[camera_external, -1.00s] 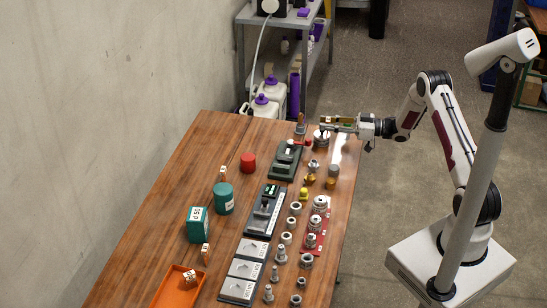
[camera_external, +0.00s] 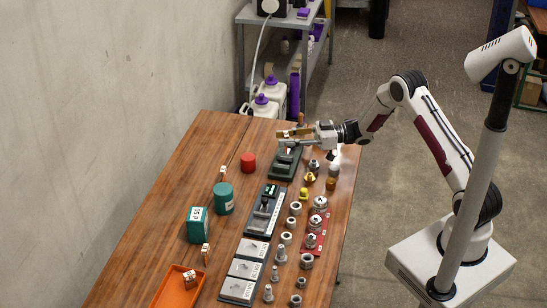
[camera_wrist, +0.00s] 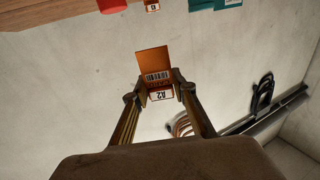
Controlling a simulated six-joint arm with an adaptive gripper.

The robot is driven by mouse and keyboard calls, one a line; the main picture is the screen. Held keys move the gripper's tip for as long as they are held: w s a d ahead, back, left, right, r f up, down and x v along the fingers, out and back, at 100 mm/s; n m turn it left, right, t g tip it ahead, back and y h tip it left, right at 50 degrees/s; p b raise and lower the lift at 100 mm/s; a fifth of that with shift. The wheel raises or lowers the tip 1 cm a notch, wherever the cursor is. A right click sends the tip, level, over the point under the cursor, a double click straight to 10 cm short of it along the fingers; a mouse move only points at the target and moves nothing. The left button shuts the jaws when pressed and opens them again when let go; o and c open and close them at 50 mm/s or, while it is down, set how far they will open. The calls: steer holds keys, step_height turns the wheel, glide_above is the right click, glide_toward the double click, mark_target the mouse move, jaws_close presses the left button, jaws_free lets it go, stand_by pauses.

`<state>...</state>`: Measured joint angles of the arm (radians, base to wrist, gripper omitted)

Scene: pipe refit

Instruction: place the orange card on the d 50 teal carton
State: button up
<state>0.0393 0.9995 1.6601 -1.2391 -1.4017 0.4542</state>
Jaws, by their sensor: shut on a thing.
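The teal carton (camera_external: 198,226) marked d 50 stands on the left part of the wooden table. A teal thing with a white label at the top edge of the wrist view is probably this carton (camera_wrist: 229,3). My gripper (camera_external: 288,133) is above the far end of the table, well up and right of the carton in the picture. In the wrist view, my gripper (camera_wrist: 158,90) is shut on the orange card (camera_wrist: 154,61), which shows a barcode and a white A2 label. The card is clear of any surface there. In the external view I cannot make it out clearly.
A teal cylinder (camera_external: 223,198) stands close behind the carton and a red cylinder (camera_external: 249,163) farther back. Small wooden tags (camera_external: 205,254) stand nearby. An orange tray (camera_external: 178,291) is at the front. Dark fixtures (camera_external: 266,211) and several metal fittings fill the right side.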

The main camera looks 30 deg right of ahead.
steer(key=s+a+r+n+g+y, duration=0.1)
steer(key=s+a+r+g, duration=0.15)
steer(key=a, duration=0.75)
steer(key=s+a+r+n+g, duration=0.1)
steer(key=s+a, duration=0.2)
steer(key=a, duration=0.6)
step_height(320, 180, up, 4)
steer(key=m+t, duration=0.2)
steer(key=t, duration=0.1)
glide_above(197, 214)
steer(key=shift+w+r+h, duration=0.15)
steer(key=shift+r+h, duration=0.05)
steer(key=shift+h, duration=0.2)
steer(key=shift+a+f, duration=0.1)
steer(key=shift+f, duration=3)
steer(key=shift+f, duration=1.9)
steer(key=shift+f, duration=0.15)
